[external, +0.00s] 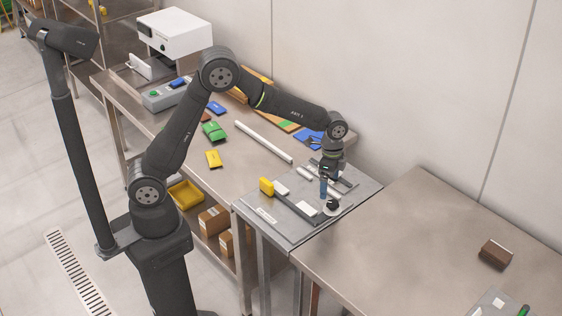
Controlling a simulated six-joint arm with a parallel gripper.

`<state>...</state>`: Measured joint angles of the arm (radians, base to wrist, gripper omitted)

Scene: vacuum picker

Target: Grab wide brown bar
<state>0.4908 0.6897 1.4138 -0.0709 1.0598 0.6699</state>
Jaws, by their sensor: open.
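A wide brown bar (495,254) with a pale strip along its top edge lies on the bare steel table at the right. My gripper (329,192) points down over the grey work plate, well to the left of the brown bar and apart from it. My gripper is open. Its fingertips are small and dark here, and a slim blue part and a black piece on a white disc show close by at its lower end. I cannot tell whether it touches them.
The grey work plate (258,219) carries a yellow block (266,187) and several small parts. Yellow, green and blue pieces lie on the left bench (183,141). The right steel table (405,245) is mostly clear. A wall stands behind.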

